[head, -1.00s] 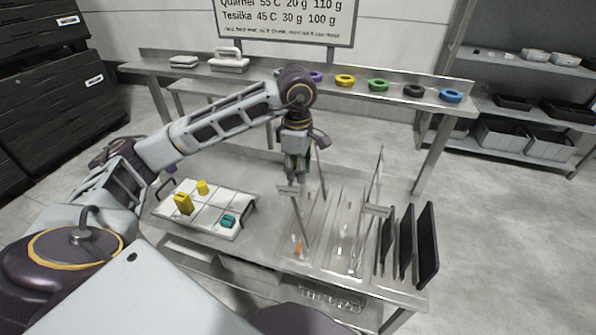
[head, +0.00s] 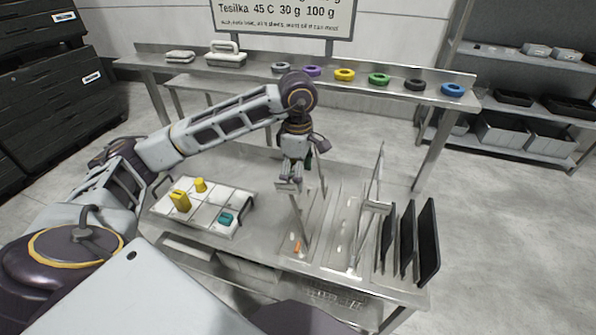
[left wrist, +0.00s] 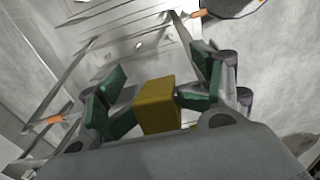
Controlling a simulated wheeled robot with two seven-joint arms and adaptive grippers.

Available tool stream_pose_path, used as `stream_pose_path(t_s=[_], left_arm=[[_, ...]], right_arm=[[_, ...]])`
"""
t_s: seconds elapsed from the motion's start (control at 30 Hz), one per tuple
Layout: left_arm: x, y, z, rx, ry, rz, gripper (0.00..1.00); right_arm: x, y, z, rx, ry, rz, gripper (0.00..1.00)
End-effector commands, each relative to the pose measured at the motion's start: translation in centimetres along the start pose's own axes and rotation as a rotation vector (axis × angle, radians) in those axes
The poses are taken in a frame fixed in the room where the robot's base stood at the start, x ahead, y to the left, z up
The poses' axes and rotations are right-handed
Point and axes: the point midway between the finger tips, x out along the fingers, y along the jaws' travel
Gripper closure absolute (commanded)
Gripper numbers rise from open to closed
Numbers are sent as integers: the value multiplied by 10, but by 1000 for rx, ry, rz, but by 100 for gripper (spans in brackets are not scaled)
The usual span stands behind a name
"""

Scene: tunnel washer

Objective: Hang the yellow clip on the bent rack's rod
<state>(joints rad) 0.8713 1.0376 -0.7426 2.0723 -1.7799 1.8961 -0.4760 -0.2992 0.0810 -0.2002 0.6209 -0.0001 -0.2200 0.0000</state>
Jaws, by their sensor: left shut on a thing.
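My left gripper (head: 294,180) is above the left end of a rack on the steel table, close to that rack's top bar. In the left wrist view, its green-padded fingers (left wrist: 157,98) are shut on a yellow clip (left wrist: 155,108). In the head view the gripper hides this clip. Two thin metal racks stand side by side, a left rack (head: 300,222) and a right rack (head: 376,207). I cannot tell for sure which is bent. Rods with orange ends (left wrist: 50,120) show below the fingers in the left wrist view. My right gripper is not in view.
A white compartment tray (head: 206,219) left of the racks holds two yellow pieces (head: 180,201) and a teal piece (head: 226,218). Black upright panels (head: 428,243) stand at the table's right. A rear bench holds coloured rings (head: 344,75). Bare table lies behind the tray.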

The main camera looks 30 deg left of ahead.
Motion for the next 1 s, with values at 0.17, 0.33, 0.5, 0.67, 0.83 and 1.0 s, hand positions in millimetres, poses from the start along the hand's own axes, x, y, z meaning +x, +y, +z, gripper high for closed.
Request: stream_pose_path(t_s=[0.17,0.33,0.5,0.67,0.83,1.0], left_arm=[[8,-4,1,5,5,-15,66],[10,-4,0,6,6,-15,66],[11,-4,0,6,6,-15,66],[12,-4,0,6,7,-15,65],[14,-4,0,6,7,-15,64],[14,-4,0,5,7,-14,66]], right_arm=[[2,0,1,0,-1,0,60],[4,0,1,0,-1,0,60],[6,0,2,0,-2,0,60],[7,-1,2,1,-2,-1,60],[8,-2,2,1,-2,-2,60],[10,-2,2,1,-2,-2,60]])
